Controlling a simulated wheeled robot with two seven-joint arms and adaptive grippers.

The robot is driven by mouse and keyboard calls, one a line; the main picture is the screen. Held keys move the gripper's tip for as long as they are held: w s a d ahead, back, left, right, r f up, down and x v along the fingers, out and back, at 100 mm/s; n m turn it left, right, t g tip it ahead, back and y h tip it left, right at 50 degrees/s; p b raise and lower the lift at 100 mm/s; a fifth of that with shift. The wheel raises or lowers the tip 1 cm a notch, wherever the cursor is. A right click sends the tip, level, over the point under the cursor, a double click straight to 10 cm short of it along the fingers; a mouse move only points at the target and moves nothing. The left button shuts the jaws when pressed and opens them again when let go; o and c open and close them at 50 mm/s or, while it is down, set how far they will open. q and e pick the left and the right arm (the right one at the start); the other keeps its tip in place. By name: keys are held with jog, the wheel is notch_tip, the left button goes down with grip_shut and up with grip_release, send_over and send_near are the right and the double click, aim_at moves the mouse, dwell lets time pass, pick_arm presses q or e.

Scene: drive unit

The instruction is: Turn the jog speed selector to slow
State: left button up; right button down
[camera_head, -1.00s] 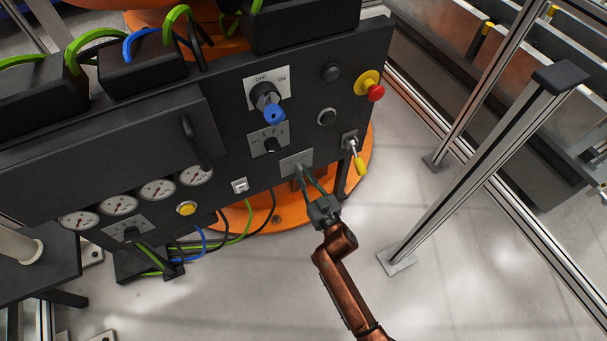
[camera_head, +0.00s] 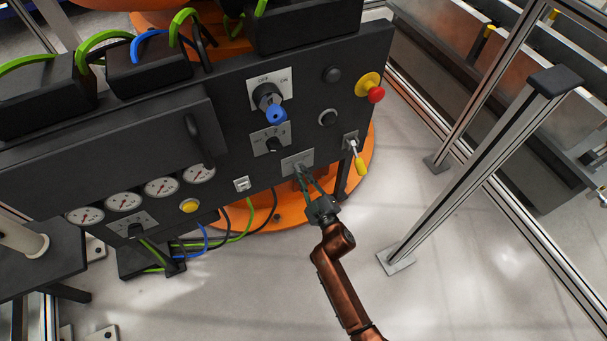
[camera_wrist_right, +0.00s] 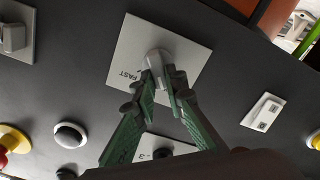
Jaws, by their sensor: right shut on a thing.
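The jog speed selector is a small grey knob (camera_wrist_right: 155,62) on a light square plate (camera_wrist_right: 128,48), with the word FAST readable on it in the right wrist view. In the head view its plate (camera_head: 297,162) sits low on the dark panel. My right gripper (camera_wrist_right: 161,78) is shut on the knob, with one green-padded finger on each side. In the head view my right gripper (camera_head: 303,178) reaches up to the plate from below and hides most of the knob. The rest of the plate's lettering is hidden or unreadable. My left gripper is out of view.
A yellow-tipped lever (camera_head: 359,160) is close to the right of my gripper. A red emergency stop (camera_head: 375,94), a blue-handled switch (camera_head: 275,113) and a numbered selector (camera_head: 272,144) are above. A white rocker (camera_head: 242,184) is to the left. Open floor lies below.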

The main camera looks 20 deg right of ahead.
jog(key=shift+s+f+n, duration=0.1)
jog(key=shift+f+n, duration=0.15)
jog(key=shift+n, duration=0.35)
jog(key=c, duration=2)
grip_release()
jog(key=shift+r, duration=0.15)
jog(key=shift+o, duration=0.2)
jog(key=s, duration=0.7)
jog(key=shift+s, duration=0.2)
